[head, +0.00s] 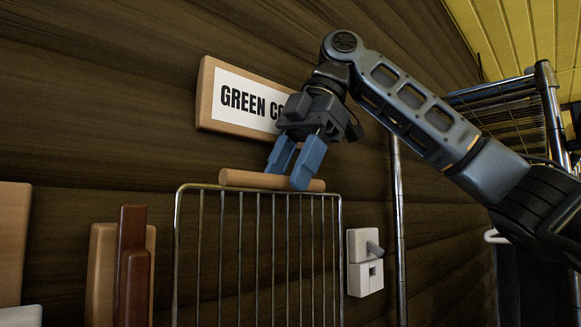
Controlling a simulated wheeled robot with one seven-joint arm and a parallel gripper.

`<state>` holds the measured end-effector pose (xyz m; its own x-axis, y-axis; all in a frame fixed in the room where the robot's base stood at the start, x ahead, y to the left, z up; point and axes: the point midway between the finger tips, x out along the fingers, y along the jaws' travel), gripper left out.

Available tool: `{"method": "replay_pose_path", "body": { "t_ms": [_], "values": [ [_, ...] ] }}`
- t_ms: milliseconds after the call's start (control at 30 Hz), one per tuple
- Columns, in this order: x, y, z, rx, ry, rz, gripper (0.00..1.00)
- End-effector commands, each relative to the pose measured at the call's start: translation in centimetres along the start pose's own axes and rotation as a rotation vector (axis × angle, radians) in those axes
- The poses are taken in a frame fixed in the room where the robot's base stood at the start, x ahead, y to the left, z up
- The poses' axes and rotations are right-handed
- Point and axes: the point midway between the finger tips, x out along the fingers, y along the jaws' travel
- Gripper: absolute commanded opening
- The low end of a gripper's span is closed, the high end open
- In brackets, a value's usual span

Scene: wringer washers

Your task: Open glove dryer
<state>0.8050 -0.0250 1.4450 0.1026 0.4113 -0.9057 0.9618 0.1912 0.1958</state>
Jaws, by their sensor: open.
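A wire rack (258,192) with upright metal rods stands against the dark wood wall; I take it to be the glove dryer. A round wooden bar (240,179) runs along its top edge. My gripper (286,178) has blue fingers pointing down at the bar, open and spread apart. The right finger overlaps the front of the bar, and the left fingertip is at its upper edge. I cannot tell whether either finger touches it. The rack looks upright, close to the wall. Its lower part is out of view.
A wooden sign (205,95) reading "GREEN CO…" hangs behind my gripper, partly covered. A white switch box (364,277) with a grey lever is right of the rack. A metal pole (398,220) stands further right. Wooden boards (133,270) stand at left.

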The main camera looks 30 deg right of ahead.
Motion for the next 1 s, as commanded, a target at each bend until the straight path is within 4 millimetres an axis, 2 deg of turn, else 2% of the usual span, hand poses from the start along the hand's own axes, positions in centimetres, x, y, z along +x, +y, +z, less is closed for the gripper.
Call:
{"method": "replay_pose_path", "body": {
  "t_ms": [67, 533, 1000],
  "values": [
    [-0.01, 0.0, 0.01, 0.0, 0.0, 0.0, 0.45],
    [-0.03, 0.0, 0.01, 0.0, 0.0, 0.0, 0.0],
    [0.05, 0.02, -0.1, -0.002, -0.001, 0.003, 0.0]
  ]
}}
